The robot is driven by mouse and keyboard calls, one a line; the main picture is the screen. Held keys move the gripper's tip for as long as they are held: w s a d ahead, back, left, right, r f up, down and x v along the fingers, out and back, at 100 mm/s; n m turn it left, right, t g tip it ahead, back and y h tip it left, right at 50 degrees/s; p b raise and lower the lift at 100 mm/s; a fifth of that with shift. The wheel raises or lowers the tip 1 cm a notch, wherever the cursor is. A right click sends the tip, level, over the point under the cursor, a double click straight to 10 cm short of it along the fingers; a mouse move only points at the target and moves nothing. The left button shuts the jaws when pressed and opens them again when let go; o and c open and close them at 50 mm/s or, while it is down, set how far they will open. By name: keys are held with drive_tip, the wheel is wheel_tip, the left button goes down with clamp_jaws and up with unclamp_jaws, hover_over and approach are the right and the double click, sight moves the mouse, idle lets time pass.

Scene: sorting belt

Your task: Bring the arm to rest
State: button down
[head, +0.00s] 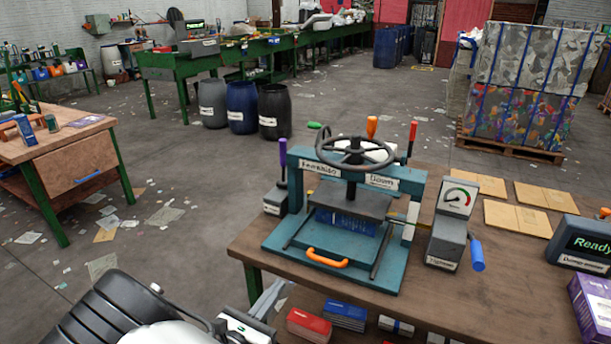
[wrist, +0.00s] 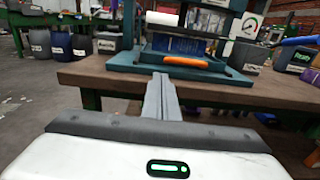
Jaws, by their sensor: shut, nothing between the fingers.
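My gripper (head: 272,291) is at the lower middle of the head view, in front of the workbench's near left edge. Its fingers are shut with nothing between them, as the wrist view (wrist: 160,84) also shows. The fingers point toward the teal press (head: 333,263) on the bench and appear apart from it. The press has a grey handwheel (head: 355,152), and a blue block (head: 345,222) sits under its plate. In the wrist view the press's orange handle (wrist: 181,61) is just beyond the fingertips.
The wooden workbench (head: 470,312) also bears a gauge unit (head: 449,228), flat tan boards (head: 517,218) and a display box (head: 585,245). Red and blue packs (head: 310,325) lie below its top. Another wooden bench (head: 75,148) stands at left. Open floor (head: 195,240) lies between the benches, with scattered scraps.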

drive_tip(key=s+d+r+m+g+h, duration=0.1)
drive_tip(key=d+r+m+g+h, duration=0.1)
drive_tip(key=d+r+m+g, duration=0.4)
drive_tip(key=d+r+m+g+h, duration=0.25)
drive_tip(key=d+m, duration=0.25)
drive_tip(key=d, duration=0.3)
drive_tip(key=s+d+r+m+g+y, duration=0.4)
drive_tip(key=s+d+r+m+g, duration=0.2)
drive_tip(key=s+d+r+m, duration=0.3)
drive_tip(key=s+r+m+t+y, duration=0.4)
drive_tip(key=s+r+m+y, duration=0.45)
drive_tip(key=s+m, duration=0.2)
wheel_tip(320, 180, up, 16)
drive_tip(key=p, duration=1.4)
drive_tip(key=shift+w+d+f+h+p, duration=0.15)
drive_tip(key=shift+w+d+h+p, duration=0.15)
drive_tip(key=shift+d+p, duration=0.1)
